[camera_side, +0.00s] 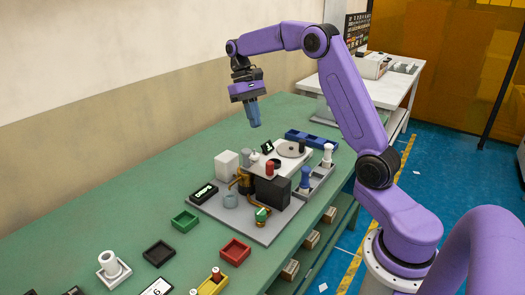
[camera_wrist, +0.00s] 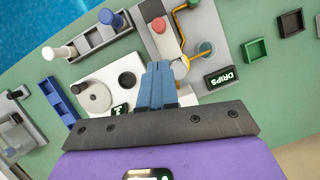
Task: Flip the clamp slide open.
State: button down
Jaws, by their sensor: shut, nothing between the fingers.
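My gripper (camera_side: 254,122) is shut and empty, with blue fingers pointing down. It hangs in the air above the far part of the fixture on the green table. In the wrist view the fingertips (camera_wrist: 158,64) cover part of the fixture. A red-topped knob (camera_side: 269,167) stands on a pale plate above a black block (camera_side: 277,193). The knob also shows in the wrist view (camera_wrist: 159,25), beyond the fingertips. Which part is the clamp slide, and its position, I cannot tell. A white plate with a grey disc (camera_side: 291,149) lies behind the knob.
A grey rack (camera_side: 322,172) with blue and white pegs stands to the right. A blue tray (camera_side: 312,141) lies behind. A white block (camera_side: 227,163) and a DRIPS sign (camera_side: 203,193) are at left. Green (camera_side: 185,221) and red (camera_side: 235,250) bins lie in front.

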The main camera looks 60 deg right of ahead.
jog(key=shift+f, duration=0.1)
dwell(0.3)
send_near(277, 174)
jog(key=f, duration=0.1)
jog(key=w+a+f, duration=0.1)
jog(key=shift+w+f, duration=0.3)
jog(key=shift+f, duration=0.1)
jog(key=shift+s, duration=0.1)
jog(key=shift+s, duration=2.5)
jog(key=a+v, duration=0.1)
jog(key=v, duration=0.9)
jog(key=shift+d, duration=0.4)
